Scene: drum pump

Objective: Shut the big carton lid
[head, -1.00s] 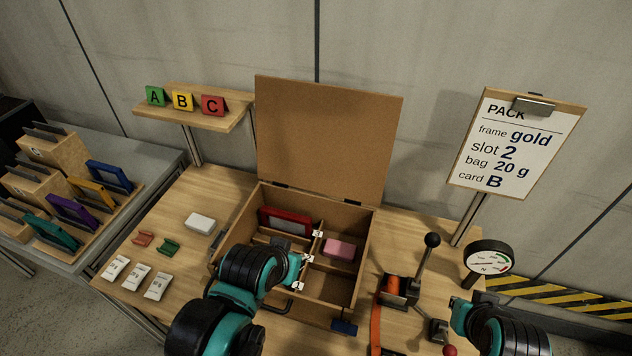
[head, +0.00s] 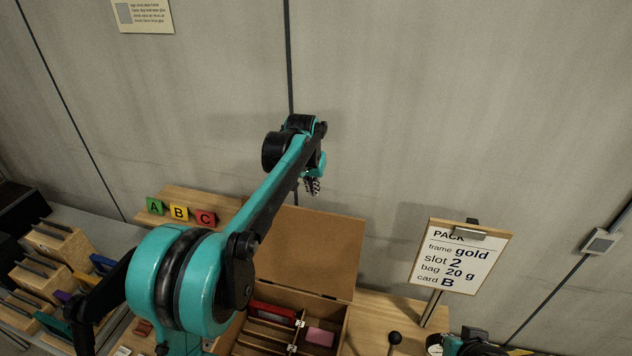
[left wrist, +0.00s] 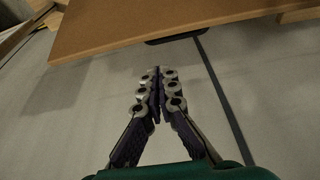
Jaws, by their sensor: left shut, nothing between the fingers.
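The big carton (head: 338,338) stands on the table with its brown lid (head: 318,252) raised upright at the back. A red-framed item (head: 272,313) and a pink block (head: 320,337) lie in its compartments. My left gripper (head: 313,188) is shut and empty, pointing down just above the lid's top edge. In the left wrist view the closed fingertips (left wrist: 157,76) show below the lid (left wrist: 170,22) and its dark edge tab (left wrist: 175,38), with a visible gap. My left arm covers the carton's left side. My right gripper is out of view.
A shelf with cards A, B and C (head: 180,212) is left of the lid. An order board (head: 462,258) stands at the right. A lever knob (head: 395,338) is right of the carton. The bare wall (head: 400,110) lies behind the lid.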

